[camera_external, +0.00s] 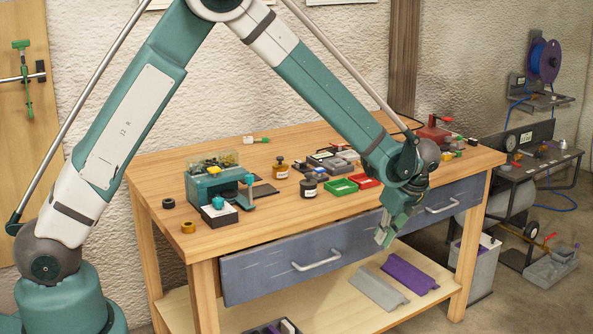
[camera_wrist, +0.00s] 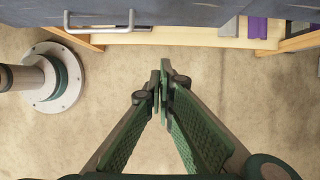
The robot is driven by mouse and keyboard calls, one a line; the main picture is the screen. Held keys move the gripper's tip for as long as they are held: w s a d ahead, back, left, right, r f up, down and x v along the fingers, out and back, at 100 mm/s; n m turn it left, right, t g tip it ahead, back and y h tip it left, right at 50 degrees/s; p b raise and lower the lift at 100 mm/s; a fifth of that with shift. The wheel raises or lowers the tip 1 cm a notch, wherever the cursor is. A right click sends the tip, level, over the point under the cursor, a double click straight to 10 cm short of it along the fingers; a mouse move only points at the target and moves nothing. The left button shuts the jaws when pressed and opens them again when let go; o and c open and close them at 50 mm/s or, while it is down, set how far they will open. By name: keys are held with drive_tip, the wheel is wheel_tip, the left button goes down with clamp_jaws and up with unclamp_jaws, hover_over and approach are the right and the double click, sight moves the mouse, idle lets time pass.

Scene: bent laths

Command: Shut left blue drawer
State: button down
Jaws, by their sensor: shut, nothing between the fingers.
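The left blue drawer (camera_external: 265,272) is in the front of the wooden workbench, with a pale bar handle (camera_external: 317,261). Its front stands out slightly from the bench frame, with a dark gap along its top edge. In the wrist view, the drawer front (camera_wrist: 210,12) runs along the top, with its handle (camera_wrist: 108,20) at upper left. My gripper (camera_external: 382,237) is shut and empty, pointing down in front of the drawer's right end. The fingertips (camera_wrist: 160,82) also show in the wrist view, apart from the drawer and handle.
A right blue drawer (camera_external: 460,198) with its own handle sits beside it. The bench top (camera_external: 235,155) holds bottles, small green and red trays and tools. Grey and purple folded pieces (camera_external: 410,274) lie on the lower shelf.

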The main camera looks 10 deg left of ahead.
sight(319, 259)
drive_tip(key=s+a, duration=0.8)
drive_tip(key=s, duration=0.3)
drive_tip(key=shift+f, duration=0.35)
drive_tip(key=shift+s, duration=0.1)
drive_tip(key=w+a+f+b, duration=0.3)
drive_tip(key=w+a+f, duration=0.2)
drive_tip(key=f, duration=0.3)
drive_tip(key=shift+w+a, duration=0.4)
drive_tip(key=shift+a, duration=0.15)
drive_tip(key=shift+f, duration=0.1)
drive_tip(key=shift+w, duration=0.1)
drive_tip(key=shift+w+a, duration=1.65)
drive_tip(key=shift+a, duration=0.05)
